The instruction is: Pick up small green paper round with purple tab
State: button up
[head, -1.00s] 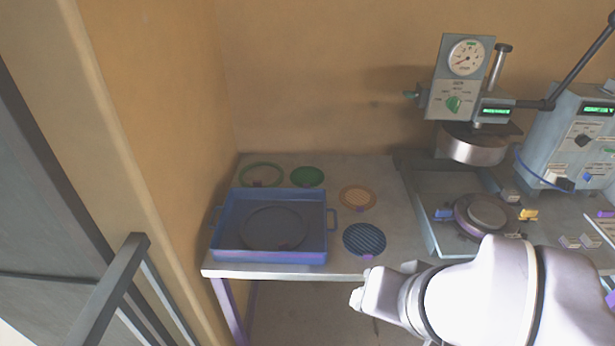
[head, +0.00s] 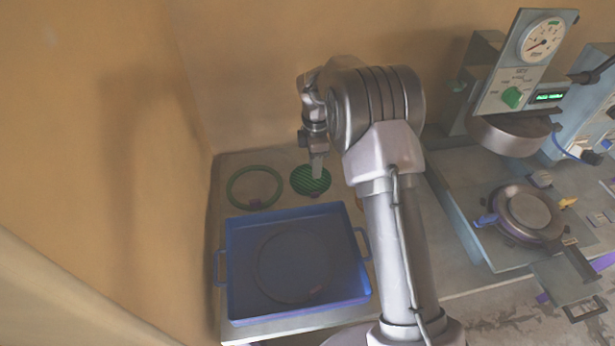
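The small green paper round (head: 301,182) lies flat on the bench behind the blue tray, with dark stripes across it. Its purple tab (head: 314,194) shows at its front edge. My gripper (head: 318,175) points down over the right part of the round and hides some of it. I cannot tell whether the fingers touch the round or hover above it. The fingers appear as one narrow shape, so their opening does not show.
A blue tray (head: 229,290) with a dark disc in it stands in front. A green ring (head: 232,187) lies left of the round. A sliver of an orange round (head: 358,203) shows beside my arm. The press (head: 508,135) stands right; the wall is close behind.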

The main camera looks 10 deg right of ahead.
jog(key=b, duration=0.2)
send_over(315, 197)
jog(key=f, duration=0.6)
jog(key=shift+w+a, duration=0.1)
jog(key=shift+w, duration=0.1)
jog(key=f+b, duration=0.1)
jog(key=f, duration=0.2)
jog(key=f+b, duration=0.1)
jog(key=f, duration=0.1)
jog(key=shift+s+f+b, duration=0.25)
jog(key=shift+b, duration=0.05)
jog(key=shift+r, duration=0.15)
jog(key=shift+c, duration=0.4)
grip_shut()
